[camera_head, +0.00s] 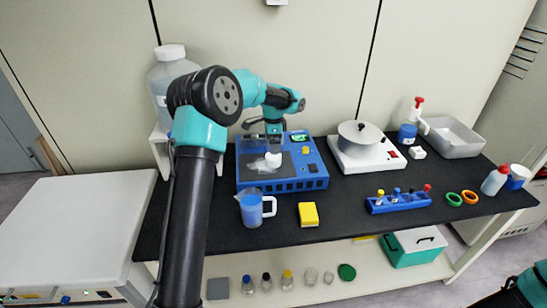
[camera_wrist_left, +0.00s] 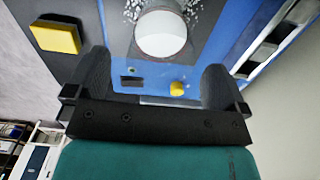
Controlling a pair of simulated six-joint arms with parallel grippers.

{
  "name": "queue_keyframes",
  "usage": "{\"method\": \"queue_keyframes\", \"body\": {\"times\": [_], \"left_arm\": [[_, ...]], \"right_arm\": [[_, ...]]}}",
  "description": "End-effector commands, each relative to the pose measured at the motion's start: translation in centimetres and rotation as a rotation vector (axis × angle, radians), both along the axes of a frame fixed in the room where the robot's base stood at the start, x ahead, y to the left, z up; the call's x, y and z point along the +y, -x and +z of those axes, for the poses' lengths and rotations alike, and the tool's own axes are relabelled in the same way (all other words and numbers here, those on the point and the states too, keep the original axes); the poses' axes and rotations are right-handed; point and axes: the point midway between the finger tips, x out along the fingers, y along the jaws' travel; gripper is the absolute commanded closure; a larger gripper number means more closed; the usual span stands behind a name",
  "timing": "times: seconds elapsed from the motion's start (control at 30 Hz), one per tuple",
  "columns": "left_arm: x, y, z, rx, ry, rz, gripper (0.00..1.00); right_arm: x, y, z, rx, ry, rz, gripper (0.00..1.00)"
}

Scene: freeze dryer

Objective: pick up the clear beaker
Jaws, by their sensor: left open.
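A round, see-through vessel with a white disc-like face, which looks like the clear beaker (camera_head: 273,160), is on the dark top of the blue device (camera_head: 282,185). In the left wrist view the beaker (camera_wrist_left: 161,36) shows at the top middle, just beyond the fingertips, with white speckles beside it. My left gripper (camera_head: 272,128) points down at the back of the device. My right gripper is out of view; only a teal part of that arm shows at the bottom right.
A jug of blue liquid (camera_head: 254,209) and a yellow block (camera_head: 308,214) stand in front of the device. A white hotplate-like unit (camera_head: 366,152), a blue rack (camera_head: 398,202) and a grey tray (camera_head: 452,138) are to the right. A large bottle (camera_head: 166,75) is behind my left arm.

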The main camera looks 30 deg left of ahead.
Motion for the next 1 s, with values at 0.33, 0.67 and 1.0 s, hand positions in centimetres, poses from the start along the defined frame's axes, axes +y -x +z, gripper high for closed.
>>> {"method": "queue_keyframes", "body": {"times": [0.33,0.67,1.0], "left_arm": [[0.0,-0.2,-4.0,0.003,0.001,0.001,0.00],[0.0,-0.2,-5.1,0.000,0.000,0.000,0.00],[0.0,-0.2,-5.1,0.000,0.000,0.000,0.05]], "right_arm": [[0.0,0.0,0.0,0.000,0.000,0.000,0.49],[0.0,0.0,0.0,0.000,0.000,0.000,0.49],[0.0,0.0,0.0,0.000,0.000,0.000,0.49]]}}
